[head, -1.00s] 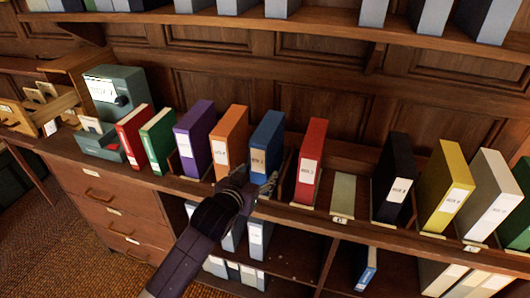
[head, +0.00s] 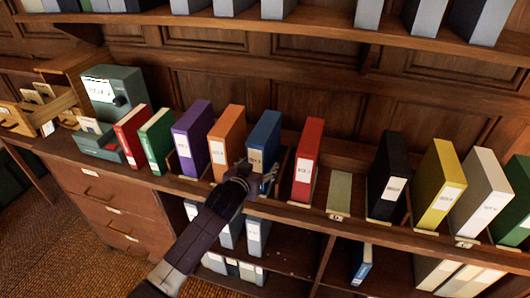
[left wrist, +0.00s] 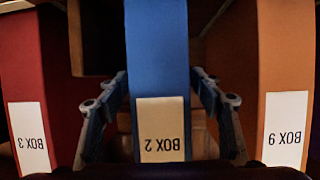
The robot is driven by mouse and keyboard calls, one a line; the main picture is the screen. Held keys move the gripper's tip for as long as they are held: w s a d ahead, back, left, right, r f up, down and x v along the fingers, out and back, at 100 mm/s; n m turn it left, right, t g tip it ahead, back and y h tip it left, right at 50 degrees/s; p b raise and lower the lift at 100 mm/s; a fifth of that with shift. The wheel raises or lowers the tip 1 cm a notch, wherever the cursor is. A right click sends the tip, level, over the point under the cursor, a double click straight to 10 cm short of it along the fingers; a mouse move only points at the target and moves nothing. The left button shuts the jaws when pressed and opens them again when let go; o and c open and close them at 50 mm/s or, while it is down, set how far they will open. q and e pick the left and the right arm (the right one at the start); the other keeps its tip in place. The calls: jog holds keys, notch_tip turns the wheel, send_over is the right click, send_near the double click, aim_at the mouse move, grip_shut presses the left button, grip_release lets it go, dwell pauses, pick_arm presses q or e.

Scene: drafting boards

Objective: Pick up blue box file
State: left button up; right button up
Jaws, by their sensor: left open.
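The blue box file (head: 265,136) stands upright on the shelf between the orange file and the red file in the head view. In the left wrist view the blue box file (left wrist: 157,60) fills the middle, with a label reading BOX 2 that appears upside down. My left gripper (head: 262,178) is at the lower front of the blue file. In the left wrist view its open fingers (left wrist: 160,95) lie one on each side of the blue file, with the file between them. I cannot tell whether the fingers touch it. My right gripper is not in view.
The orange file (head: 227,140) stands close on the left and the red file (head: 308,155) on the right. An empty slot (head: 340,190) lies right of the red file. The upper shelf (head: 330,33) runs above, and a green-grey machine (head: 113,93) stands at left.

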pick_arm(q)
jog(key=shift+c, duration=0.3)
grip_shut()
jog(key=shift+w+r, duration=0.1)
jog(key=shift+r, duration=0.15)
